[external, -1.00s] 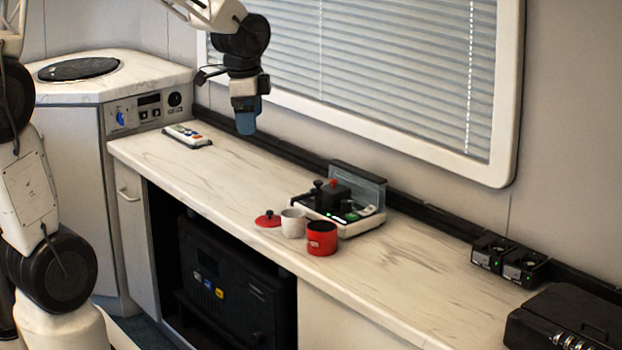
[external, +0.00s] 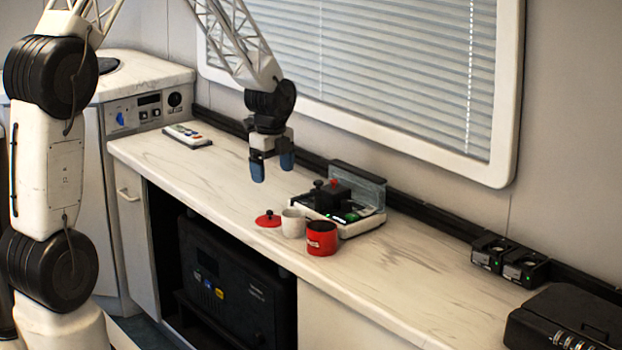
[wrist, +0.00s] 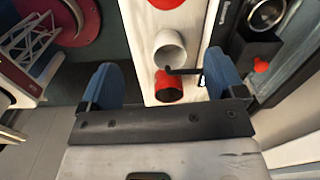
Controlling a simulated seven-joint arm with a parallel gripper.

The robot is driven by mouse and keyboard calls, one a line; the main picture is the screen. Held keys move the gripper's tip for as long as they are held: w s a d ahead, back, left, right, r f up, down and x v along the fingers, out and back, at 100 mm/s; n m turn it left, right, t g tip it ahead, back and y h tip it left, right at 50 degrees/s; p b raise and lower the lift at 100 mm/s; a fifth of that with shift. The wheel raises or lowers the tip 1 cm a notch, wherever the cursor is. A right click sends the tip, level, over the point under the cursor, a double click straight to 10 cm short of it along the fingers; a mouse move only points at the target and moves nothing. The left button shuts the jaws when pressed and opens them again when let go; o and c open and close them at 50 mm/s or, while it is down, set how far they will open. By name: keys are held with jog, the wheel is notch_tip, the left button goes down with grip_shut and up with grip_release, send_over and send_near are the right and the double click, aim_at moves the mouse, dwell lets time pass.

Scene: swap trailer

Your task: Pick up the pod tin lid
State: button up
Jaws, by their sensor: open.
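The red lid (external: 268,219) with a small knob lies on the counter, left of a white cup (external: 292,223) and a red tin-like container (external: 321,240). In the wrist view a red disc, which looks like the lid (wrist: 166,4), is cut by the top edge. The white cup (wrist: 169,48) and red container (wrist: 168,88) also show there, between the finger lines. My gripper (external: 272,169) is open and empty, with blue fingertips pointing down. It hangs above the counter, up and behind the lid, touching nothing.
A grey and black device (external: 340,207) with a raised clear cover stands just right of the lid. A remote (external: 187,136) lies at the far left of the counter (external: 410,262). Two small black units (external: 508,262) and a black case (external: 568,325) are at right. A window blind is behind.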

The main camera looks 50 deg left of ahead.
jog(key=m, duration=0.2)
send_over(270, 211)
notch_tip(270, 211, down, 5)
jog(key=shift+w+d+f, duration=0.15)
jog(key=shift+f, duration=0.05)
jog(key=shift+f, duration=1.25)
jog(key=shift+f, duration=0.15)
jog(key=shift+a+f, duration=0.15)
jog(key=shift+f, duration=1.1)
jog(key=shift+a+f, duration=0.1)
jog(key=shift+f, duration=1.1)
jog(key=shift+s, duration=0.2)
jog(key=c, duration=1.2)
jog(key=shift+f, duration=0.1)
